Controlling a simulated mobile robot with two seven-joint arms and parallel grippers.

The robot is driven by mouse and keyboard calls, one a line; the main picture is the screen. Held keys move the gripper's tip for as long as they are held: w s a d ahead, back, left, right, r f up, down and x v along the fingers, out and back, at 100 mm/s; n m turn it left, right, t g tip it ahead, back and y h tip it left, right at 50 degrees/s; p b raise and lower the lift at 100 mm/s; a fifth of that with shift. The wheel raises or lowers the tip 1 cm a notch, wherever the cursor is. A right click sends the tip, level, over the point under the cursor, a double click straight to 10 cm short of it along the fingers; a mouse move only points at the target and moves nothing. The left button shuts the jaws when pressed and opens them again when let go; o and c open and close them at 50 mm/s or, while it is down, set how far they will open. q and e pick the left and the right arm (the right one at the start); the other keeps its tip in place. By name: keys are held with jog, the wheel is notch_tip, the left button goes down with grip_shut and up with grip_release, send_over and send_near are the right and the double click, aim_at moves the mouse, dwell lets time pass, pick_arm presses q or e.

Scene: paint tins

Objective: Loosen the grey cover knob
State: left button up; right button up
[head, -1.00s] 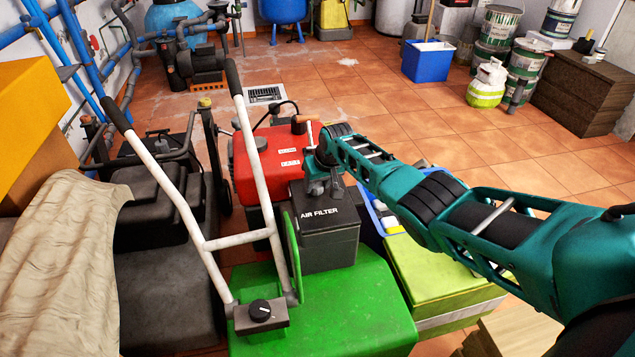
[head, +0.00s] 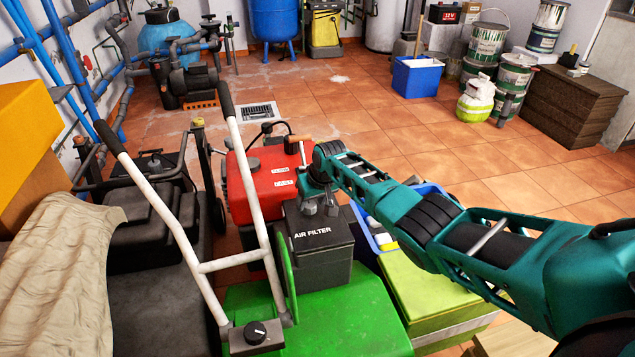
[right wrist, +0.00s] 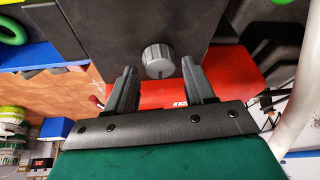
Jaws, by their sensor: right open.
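The grey cover knob (right wrist: 158,62) is a round ribbed knob on the dark face of the air filter box in the right wrist view. The black air filter box (head: 325,252) sits on the green mower in the head view. My right gripper (right wrist: 159,68) is open, one finger on each side of the knob, with visible gaps between the knob and both fingers. In the head view my right gripper (head: 320,203) is over the top of the box and largely hides the knob. My left gripper is not in view.
A red engine tank (head: 268,178) stands just behind the box. The mower's white handle (head: 238,170) rises left of it, and its green deck (head: 355,315) is in front. A blue crate (head: 433,190) and a yellow-green box (head: 418,285) are at right. The tiled floor behind is open.

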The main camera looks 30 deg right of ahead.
pick_arm(q)
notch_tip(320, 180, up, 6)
jog(key=p, duration=0.6)
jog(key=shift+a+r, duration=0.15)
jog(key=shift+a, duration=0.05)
pick_arm(e)
jog(key=v, duration=1.1)
jog(key=shift+r, duration=0.3)
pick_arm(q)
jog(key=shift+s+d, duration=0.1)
pick_arm(e)
jog(key=shift+s, duration=0.1)
